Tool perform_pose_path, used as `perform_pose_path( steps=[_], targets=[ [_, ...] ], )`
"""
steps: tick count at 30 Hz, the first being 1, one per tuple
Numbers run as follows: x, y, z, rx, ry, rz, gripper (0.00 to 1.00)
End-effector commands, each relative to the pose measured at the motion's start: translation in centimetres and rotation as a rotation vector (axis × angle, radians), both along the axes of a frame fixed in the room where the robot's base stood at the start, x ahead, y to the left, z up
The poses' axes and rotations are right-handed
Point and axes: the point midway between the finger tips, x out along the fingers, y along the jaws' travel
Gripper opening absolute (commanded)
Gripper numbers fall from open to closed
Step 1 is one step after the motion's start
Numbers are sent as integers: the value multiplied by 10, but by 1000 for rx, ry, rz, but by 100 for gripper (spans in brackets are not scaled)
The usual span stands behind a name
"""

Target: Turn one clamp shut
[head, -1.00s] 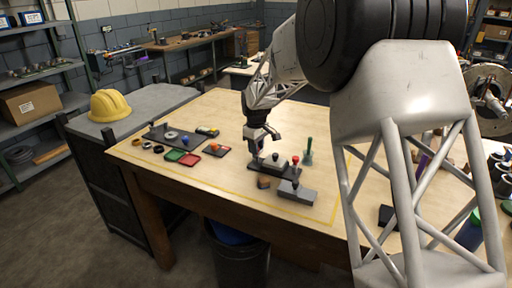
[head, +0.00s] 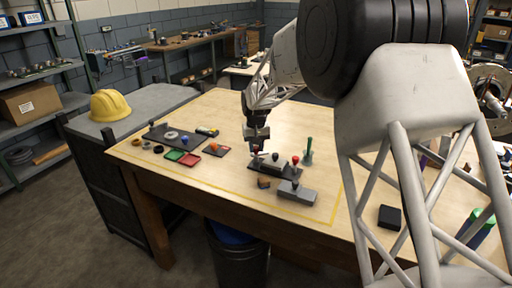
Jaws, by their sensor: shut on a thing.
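A dark fixture plate (head: 286,176) lies on the table with a grey casing part (head: 270,164) on it. One clamp with a red knob (head: 295,160) stands at the plate's right end. A second red clamp knob (head: 256,149) shows at the left end, right at my gripper (head: 257,151). My gripper points down and is shut on this left clamp's knob. The fingertips are small and partly merge with the clamp, so the clamp's exact angle is hard to tell.
A grey block (head: 306,196) and a small brown block (head: 264,183) lie in front of the plate. A green post (head: 308,146) stands behind its right end. The front left of the table is clear.

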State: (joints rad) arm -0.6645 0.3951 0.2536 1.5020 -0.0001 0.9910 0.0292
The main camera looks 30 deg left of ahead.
Motion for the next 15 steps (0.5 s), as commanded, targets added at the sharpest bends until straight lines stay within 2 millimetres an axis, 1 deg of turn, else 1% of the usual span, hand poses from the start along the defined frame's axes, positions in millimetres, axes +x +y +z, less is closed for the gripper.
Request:
perform_pose_path(
  steps=[15],
  targets=[
    [0,-1,1,1,-1,-487,4]
  ],
)
